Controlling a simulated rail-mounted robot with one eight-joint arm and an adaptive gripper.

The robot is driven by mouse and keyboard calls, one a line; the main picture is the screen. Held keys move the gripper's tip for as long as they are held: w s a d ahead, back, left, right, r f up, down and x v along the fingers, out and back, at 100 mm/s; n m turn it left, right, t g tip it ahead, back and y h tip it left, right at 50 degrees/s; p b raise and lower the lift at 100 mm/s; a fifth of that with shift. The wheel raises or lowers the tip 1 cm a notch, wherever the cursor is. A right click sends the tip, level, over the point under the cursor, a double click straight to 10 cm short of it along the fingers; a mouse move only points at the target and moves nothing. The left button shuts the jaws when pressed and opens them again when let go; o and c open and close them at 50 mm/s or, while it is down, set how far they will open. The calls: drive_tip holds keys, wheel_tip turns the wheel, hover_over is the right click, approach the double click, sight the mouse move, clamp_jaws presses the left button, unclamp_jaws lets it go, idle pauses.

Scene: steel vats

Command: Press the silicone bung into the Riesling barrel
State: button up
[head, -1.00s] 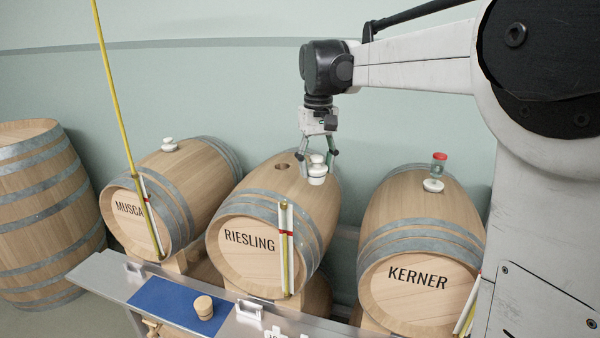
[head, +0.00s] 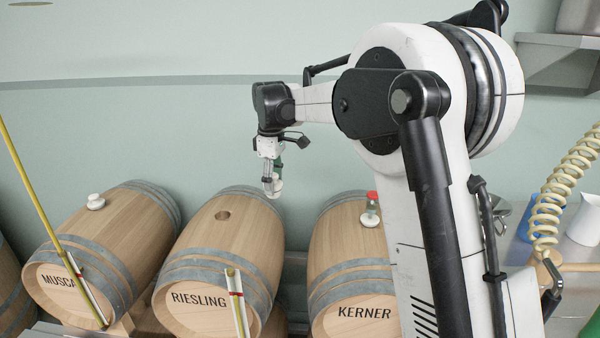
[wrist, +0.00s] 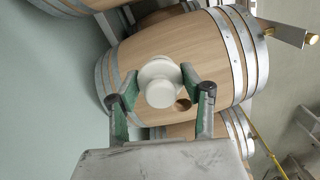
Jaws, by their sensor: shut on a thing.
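The Riesling barrel (head: 212,262) lies on its side in the middle of the row, its round bung hole (head: 222,214) open on top. My gripper (head: 271,184) is shut on the white silicone bung (head: 275,190) and holds it up in the air, right of the hole in the head view. In the wrist view the bung (wrist: 160,84) sits between the green fingers, with the dark hole (wrist: 183,104) just beside it on the barrel. The gap between bung and barrel is hard to judge.
The Muscat barrel (head: 118,235) at left has a white bung (head: 96,202) in its top. The Kerner barrel (head: 340,255) at right carries a red-capped fitting (head: 371,208). A yellow rod (head: 40,205) leans at the left, and a short gauge (head: 237,305) stands before the Riesling barrel.

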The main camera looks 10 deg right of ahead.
drive_tip(key=w+a+n+p, duration=0.2)
drive_tip(key=a+n+p, duration=0.2)
drive_tip(key=a, duration=0.3)
drive_tip(key=w+a+n+p, duration=0.3)
drive_tip(key=a+n+p, duration=0.2)
drive_tip(key=a, duration=0.3)
drive_tip(key=shift+a+f+n, duration=0.15)
drive_tip(key=shift+f+n, duration=0.1)
drive_tip(key=shift+n, duration=0.15)
drive_tip(key=shift+f, duration=0.15)
drive_tip(key=b, duration=0.4)
hover_over(222, 209)
drive_tip(key=s, duration=0.3)
drive_tip(key=shift+f, duration=2.65)
drive_tip(key=shift+s+f+b, duration=0.1)
drive_tip(key=shift+f+b, duration=1.2)
drive_tip(key=shift+f, duration=0.8)
drive_tip(key=o, duration=1.2)
